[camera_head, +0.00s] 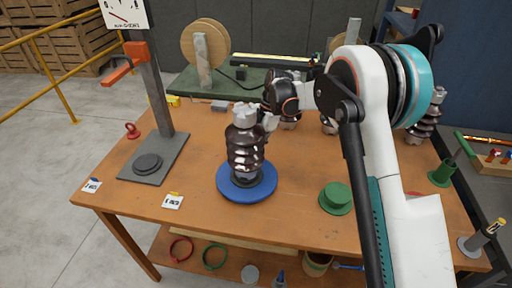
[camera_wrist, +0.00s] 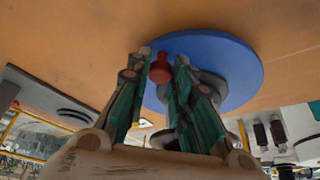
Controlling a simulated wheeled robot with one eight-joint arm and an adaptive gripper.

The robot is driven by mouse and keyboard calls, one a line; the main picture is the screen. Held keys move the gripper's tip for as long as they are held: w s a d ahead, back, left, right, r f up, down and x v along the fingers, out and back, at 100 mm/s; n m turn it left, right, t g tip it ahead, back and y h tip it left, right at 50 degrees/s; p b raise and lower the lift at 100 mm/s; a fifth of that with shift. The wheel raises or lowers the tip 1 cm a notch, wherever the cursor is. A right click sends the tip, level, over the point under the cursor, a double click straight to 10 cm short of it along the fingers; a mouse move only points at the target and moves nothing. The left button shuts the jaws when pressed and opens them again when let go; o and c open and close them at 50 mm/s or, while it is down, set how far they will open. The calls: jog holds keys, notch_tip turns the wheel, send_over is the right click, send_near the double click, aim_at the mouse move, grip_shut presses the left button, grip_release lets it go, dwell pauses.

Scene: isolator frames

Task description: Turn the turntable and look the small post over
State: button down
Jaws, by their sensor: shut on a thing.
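The small post (camera_head: 245,150), a ribbed brown insulator with grey metal ends, stands upright on the blue turntable (camera_head: 232,192). In the wrist view the turntable (camera_wrist: 225,58) shows as a blue disc, with a red knob (camera_wrist: 160,68) near its edge. My gripper (camera_wrist: 163,58) is shut on this knob, a fingertip on each side. The post's grey base (camera_wrist: 212,84) lies partly behind the right finger. In the head view my gripper comes down behind the post; its fingertips and the knob are hidden there.
A scale stand (camera_head: 155,90) with a grey base rises on the left of the table. A green flanged piece (camera_head: 336,198) sits right of the turntable. More insulators (camera_head: 425,112) stand behind and right. The table front between the white tags (camera_head: 172,202) and the green piece is mostly clear.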

jog(key=shift+a, duration=0.15)
dwell(0.4)
jog(key=c, duration=1.4)
grip_release()
jog(key=shift+w, duration=0.1)
jog(key=v, duration=1.2)
